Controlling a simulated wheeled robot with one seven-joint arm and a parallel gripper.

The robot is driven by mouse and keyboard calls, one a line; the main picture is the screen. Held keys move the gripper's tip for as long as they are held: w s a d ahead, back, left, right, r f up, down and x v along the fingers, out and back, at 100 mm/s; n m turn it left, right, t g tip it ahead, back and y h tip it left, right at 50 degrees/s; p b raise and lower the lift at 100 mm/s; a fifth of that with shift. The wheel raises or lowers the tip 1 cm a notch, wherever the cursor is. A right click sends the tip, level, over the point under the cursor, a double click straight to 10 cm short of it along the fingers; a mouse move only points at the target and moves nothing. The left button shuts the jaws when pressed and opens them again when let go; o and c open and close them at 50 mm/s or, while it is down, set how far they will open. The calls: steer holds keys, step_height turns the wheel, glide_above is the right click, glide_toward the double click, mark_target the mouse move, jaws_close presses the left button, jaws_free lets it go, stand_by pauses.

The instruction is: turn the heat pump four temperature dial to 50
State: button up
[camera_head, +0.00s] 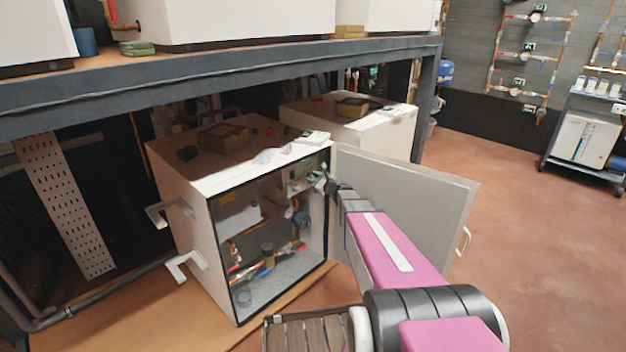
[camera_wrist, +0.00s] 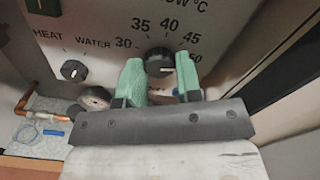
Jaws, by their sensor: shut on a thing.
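The temperature dial (camera_wrist: 158,62) is a black round knob on a white panel, with numbers 30, 35, 40, 45 and a partly covered 50 around it. Its pale mark points roughly right, towards the 50 side; the exact reading is unclear. My gripper (camera_wrist: 159,70) has its green fingers on both sides of the dial and is shut on it. In the head view my gripper (camera_head: 326,181) reaches into the open white heat pump cabinet (camera_head: 210,250), at the control panel near its right edge. I cannot read the cabinet's number.
The cabinet door (camera_head: 400,200) stands open to the right, beside my arm. A smaller heat/water knob (camera_wrist: 73,70) and a round gauge (camera_wrist: 95,97) are left of the dial. A dark steel frame (camera_head: 220,85) runs above the cabinet. Floor (camera_head: 530,210) at right is clear.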

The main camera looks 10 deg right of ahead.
steer(key=shift+m, duration=0.5)
steer(key=o, duration=0.9)
steer(key=shift+o, duration=0.2)
steer(key=v, duration=1.1)
steer(key=shift+a, duration=0.15)
